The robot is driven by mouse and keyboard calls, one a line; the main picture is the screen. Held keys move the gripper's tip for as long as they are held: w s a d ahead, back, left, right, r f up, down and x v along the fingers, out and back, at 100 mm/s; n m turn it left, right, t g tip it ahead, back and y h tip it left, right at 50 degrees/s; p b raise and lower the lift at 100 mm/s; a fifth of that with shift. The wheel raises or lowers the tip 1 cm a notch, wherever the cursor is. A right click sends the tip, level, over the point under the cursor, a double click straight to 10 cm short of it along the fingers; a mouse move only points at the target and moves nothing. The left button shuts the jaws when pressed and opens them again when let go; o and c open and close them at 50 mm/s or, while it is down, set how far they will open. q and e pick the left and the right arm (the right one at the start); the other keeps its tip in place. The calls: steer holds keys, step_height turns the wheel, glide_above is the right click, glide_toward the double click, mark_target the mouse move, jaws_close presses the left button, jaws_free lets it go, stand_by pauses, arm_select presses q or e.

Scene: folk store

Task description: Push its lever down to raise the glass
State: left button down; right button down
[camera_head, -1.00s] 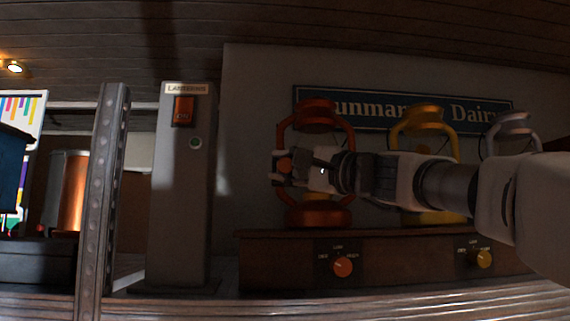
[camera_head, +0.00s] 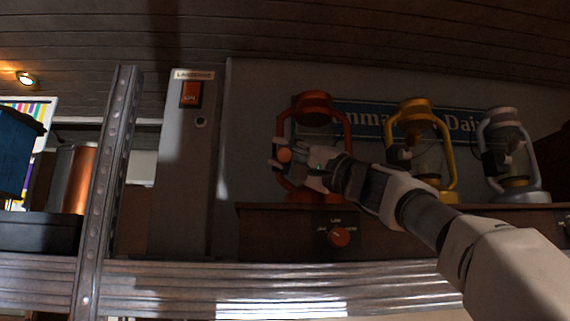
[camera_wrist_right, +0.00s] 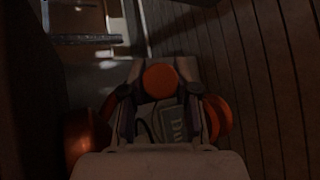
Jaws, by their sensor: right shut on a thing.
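The orange-red lantern (camera_head: 314,102) stands on a dark wooden shelf box, left of two other lanterns. My right gripper (camera_head: 285,159) is in front of its frame, its fingers around a round orange knob (camera_head: 284,155), which looks like the end of its lever. In the right wrist view the knob (camera_wrist_right: 160,78) shows between the fingertips of the right gripper (camera_wrist_right: 160,88), with orange lantern parts on both sides. The gripper and wrist hide the middle of the lantern, so I cannot tell how high its glass sits. My left gripper is not in view.
A yellow lantern (camera_head: 415,104) and a silver lantern (camera_head: 500,115) stand to the right, near my arm. A grey pillar with an orange switch (camera_head: 190,94) is to the left. A metal post (camera_head: 107,190) and ledge (camera_head: 230,275) stand in front. An orange dial (camera_head: 339,237) is below.

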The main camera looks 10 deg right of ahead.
steer(key=c, duration=0.8)
jaws_free()
steer(key=shift+c, duration=0.2)
steer(key=shift+w+a, duration=0.15)
steer(key=v, duration=0.7)
steer(key=shift+d+f, duration=0.15)
steer(key=shift+d, duration=0.05)
steer(key=shift+a, duration=0.1)
steer(key=shift+s, duration=0.2)
